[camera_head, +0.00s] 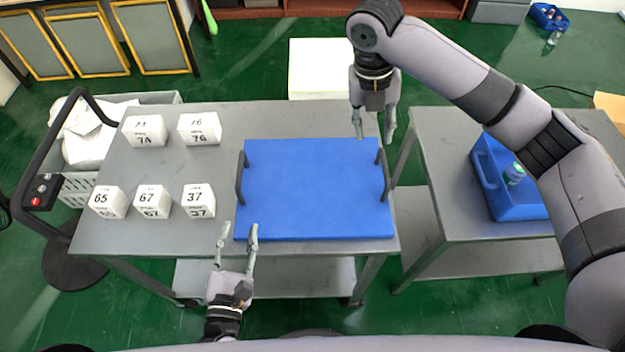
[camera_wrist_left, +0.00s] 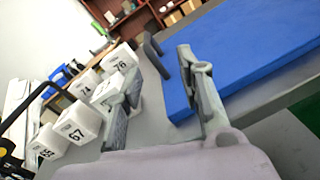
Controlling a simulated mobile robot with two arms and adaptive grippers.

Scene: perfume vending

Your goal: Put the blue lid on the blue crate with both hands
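The blue lid (camera_head: 315,190) lies flat on the grey table, with a dark handle at its left edge (camera_head: 240,178) and another at its right edge (camera_head: 384,175). The lid also shows in the left wrist view (camera_wrist_left: 250,45). My left gripper (camera_head: 238,235) is open and empty at the lid's front left corner, short of the left handle. My right gripper (camera_head: 374,128) is open above the lid's back right corner, near the right handle. The blue crate (camera_head: 515,205) stands on the right table, with a bottle with a green label (camera_head: 515,173) in it. My right arm hides part of it.
Several white numbered boxes (camera_head: 150,200) stand on the left part of the grey table (camera_head: 170,238). A gap separates it from the right table (camera_head: 437,140). A cart with a black handle (camera_head: 62,180) stands at the left. Another blue crate (camera_head: 549,17) is far back right.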

